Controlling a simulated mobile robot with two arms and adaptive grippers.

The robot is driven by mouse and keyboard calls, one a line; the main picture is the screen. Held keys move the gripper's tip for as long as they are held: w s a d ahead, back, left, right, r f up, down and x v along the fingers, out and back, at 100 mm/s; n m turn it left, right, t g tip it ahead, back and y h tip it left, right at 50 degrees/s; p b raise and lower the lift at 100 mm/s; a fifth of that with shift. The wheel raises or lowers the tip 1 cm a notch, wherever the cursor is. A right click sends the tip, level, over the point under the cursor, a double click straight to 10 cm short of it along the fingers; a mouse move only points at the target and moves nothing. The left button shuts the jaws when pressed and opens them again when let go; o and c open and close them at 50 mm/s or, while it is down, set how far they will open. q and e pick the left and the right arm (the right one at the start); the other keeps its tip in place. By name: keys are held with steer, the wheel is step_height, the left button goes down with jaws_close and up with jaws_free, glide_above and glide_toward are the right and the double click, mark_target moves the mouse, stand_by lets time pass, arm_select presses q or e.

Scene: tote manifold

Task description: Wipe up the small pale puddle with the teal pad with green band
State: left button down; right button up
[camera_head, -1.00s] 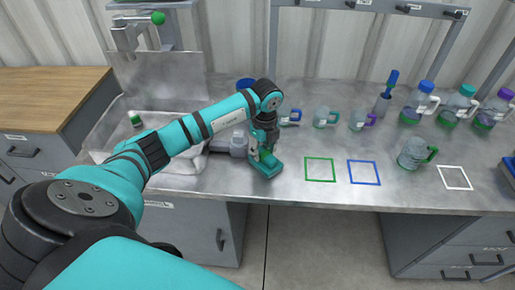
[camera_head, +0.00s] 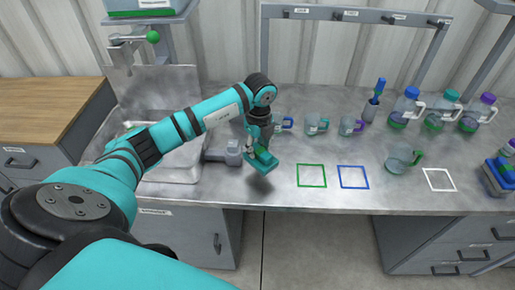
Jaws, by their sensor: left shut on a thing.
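My left gripper (camera_head: 258,147) is shut on the teal pad with the green band (camera_head: 261,164). The pad hangs tilted, with a dark shadow on the steel counter (camera_head: 240,194) below it, so it appears to be clear of the surface. The gripper is over the front part of the counter, left of the green square outline (camera_head: 311,175). I cannot make out the small pale puddle; the arm, the pad or the glare on the steel may hide it. My right gripper is not in view.
A sink (camera_head: 176,166) lies left of the gripper, with a grey block (camera_head: 233,152) beside it. Behind and right are several mugs, including one with a green handle (camera_head: 401,158), and bottles (camera_head: 441,115). A stack of coloured pads (camera_head: 498,176) is far right.

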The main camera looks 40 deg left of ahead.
arm_select(q)
steer(key=shift+r+p, duration=1.15)
steer(key=shift+r, duration=0.4)
steer(key=shift+f, duration=0.1)
